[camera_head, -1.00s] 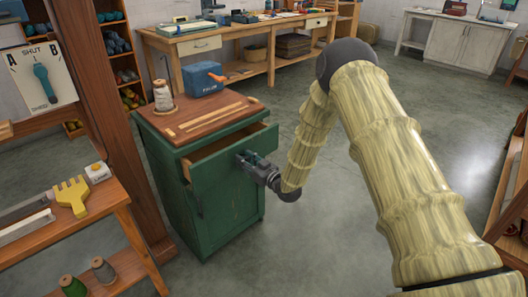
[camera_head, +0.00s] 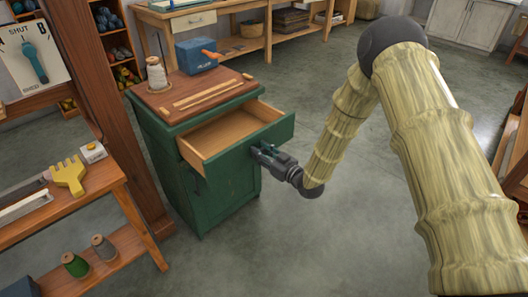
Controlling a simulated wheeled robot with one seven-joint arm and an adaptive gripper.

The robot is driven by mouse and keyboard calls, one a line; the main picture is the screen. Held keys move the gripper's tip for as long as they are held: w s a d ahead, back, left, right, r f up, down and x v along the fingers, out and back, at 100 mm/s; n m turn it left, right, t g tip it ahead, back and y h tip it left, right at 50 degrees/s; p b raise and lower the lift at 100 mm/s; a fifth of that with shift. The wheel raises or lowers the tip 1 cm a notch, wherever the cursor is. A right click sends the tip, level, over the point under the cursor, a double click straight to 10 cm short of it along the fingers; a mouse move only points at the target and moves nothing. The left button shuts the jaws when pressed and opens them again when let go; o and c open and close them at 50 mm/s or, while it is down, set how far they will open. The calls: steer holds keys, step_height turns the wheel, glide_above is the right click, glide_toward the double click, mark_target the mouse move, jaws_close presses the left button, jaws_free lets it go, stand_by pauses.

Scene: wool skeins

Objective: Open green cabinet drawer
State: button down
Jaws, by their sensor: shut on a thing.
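The green cabinet (camera_head: 215,195) stands left of centre with a brown wooden top. Its drawer (camera_head: 275,133) is pulled well out toward the right, and its bare wooden inside shows, empty as far as I can see. My gripper (camera_head: 262,152) is at the drawer's green front, shut at the place of the handle. The handle itself is hidden by the fingers.
A cone of thread (camera_head: 156,75) and wooden strips lie on the cabinet top, with a blue box (camera_head: 197,56) behind. A wooden post (camera_head: 112,110) and a bench with a yellow comb (camera_head: 70,176) stand to the left. The floor (camera_head: 330,245) in front is clear.

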steer(key=c, duration=1.1)
jaws_free()
steer(key=shift+o, duration=0.2)
steer(key=v, duration=1.2)
